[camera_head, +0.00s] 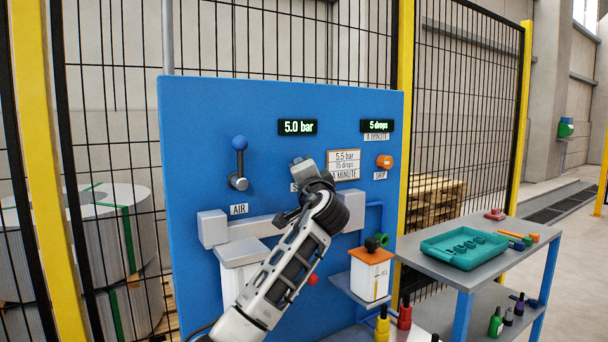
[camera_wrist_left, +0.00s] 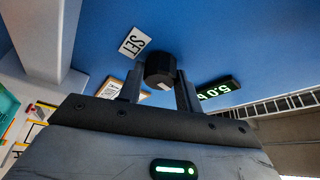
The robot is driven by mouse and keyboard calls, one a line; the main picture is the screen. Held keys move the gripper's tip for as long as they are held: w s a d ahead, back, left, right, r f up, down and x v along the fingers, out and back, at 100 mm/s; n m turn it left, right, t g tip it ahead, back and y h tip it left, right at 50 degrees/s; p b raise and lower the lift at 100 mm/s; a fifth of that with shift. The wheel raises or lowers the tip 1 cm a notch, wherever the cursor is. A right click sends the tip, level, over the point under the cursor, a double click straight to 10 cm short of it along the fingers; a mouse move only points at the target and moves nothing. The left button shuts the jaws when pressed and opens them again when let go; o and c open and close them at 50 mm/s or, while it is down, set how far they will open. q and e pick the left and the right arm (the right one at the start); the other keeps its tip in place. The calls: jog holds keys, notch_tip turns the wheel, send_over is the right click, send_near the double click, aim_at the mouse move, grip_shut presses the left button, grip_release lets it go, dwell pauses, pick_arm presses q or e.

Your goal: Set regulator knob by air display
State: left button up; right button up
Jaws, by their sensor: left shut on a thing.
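The air display (camera_head: 298,127) on the blue panel reads 5.0 bar in green. It also shows, tilted, in the left wrist view (camera_wrist_left: 218,89). The regulator knob (camera_wrist_left: 160,67) is a dark round knob with a pale mark, beside the SET label (camera_wrist_left: 132,42). My left gripper (camera_head: 302,168) is at the panel below the air display, with its fingers (camera_wrist_left: 160,88) shut on either side of the knob. My gripper and arm hide the knob in the head view. A framed card (camera_head: 344,164) reads 5.5 bar, 15 drops a minute. My right gripper is not in view.
A blue-balled lever (camera_head: 239,162) stands above the AIR label (camera_head: 239,209). An orange drip knob (camera_head: 384,162) sits below the drops display (camera_head: 377,126), which reads 5 drops. A grey cart (camera_head: 490,245) with a teal tray (camera_head: 430,245) stands at right, near an orange-topped container (camera_head: 371,277).

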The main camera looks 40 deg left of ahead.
pick_arm(q)
jog(key=o, duration=1)
jog(key=shift+d+f, duration=0.1)
jog(key=b+v, duration=0.4)
jog(key=v, duration=1.2)
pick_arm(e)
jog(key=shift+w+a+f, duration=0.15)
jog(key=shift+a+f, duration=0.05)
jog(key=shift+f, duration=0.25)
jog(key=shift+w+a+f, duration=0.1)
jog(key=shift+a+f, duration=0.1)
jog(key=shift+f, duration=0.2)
